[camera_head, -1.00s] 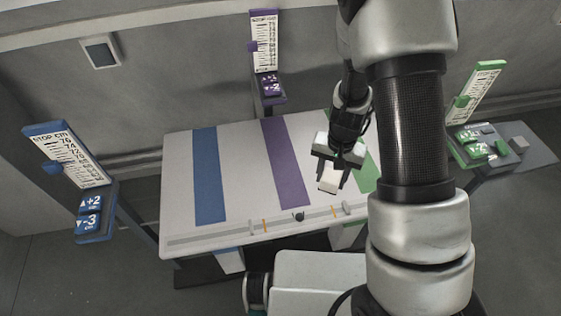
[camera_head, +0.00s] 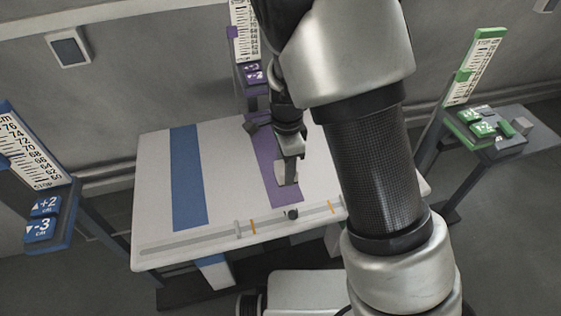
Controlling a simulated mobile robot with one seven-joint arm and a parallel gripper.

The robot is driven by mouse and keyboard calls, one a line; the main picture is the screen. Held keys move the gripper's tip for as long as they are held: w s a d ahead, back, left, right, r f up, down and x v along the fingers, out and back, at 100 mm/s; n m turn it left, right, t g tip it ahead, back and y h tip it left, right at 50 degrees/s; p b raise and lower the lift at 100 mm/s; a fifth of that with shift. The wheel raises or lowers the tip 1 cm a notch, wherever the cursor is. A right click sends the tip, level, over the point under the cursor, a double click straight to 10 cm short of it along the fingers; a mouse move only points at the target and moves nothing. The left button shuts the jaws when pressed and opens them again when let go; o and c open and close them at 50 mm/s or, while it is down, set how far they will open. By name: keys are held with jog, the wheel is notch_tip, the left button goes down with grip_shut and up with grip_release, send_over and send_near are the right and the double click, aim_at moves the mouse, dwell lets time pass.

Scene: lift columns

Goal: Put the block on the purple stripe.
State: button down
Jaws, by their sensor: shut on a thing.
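The white table (camera_head: 160,240) carries a blue stripe (camera_head: 188,180) on the left and a purple stripe (camera_head: 265,155) in the middle. My gripper (camera_head: 288,182) points down over the near half of the purple stripe. It is shut on a small pale block (camera_head: 281,173), which is partly covered by a dark finger. I cannot tell whether the block touches the table. The green stripe is hidden behind my arm.
A purple column (camera_head: 253,78) stands behind the table, a blue column (camera_head: 42,205) at the left and a green column (camera_head: 470,75) at the right. A slider rail (camera_head: 200,243) with a dark knob (camera_head: 292,214) runs along the near edge.

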notch_tip(320, 180, down, 8)
jog(key=shift+w+f+b, duration=0.1)
jog(key=shift+b, duration=1)
jog(key=shift+f, duration=0.1)
jog(key=c, duration=1)
grip_release()
jog(key=shift+f, duration=0.1)
notch_tip(320, 180, up, 12)
jog(key=p, duration=0.3)
jog(key=shift+r, duration=0.25)
jog(key=s+d+r+n+t, duration=0.2)
jog(key=s+d+r+n, duration=0.4)
jog(key=r, duration=0.5)
jog(key=s+d+r+n+t, duration=0.3)
jog(key=s+d+r+n, duration=0.3)
jog(key=s+r, duration=0.5)
jog(key=r+n, duration=0.1)
jog(key=n, duration=0.1)
jog(key=shift+s+d+n+t, duration=0.25)
jog(key=shift+d+n+t, duration=0.05)
jog(key=shift+d+n, duration=0.1)
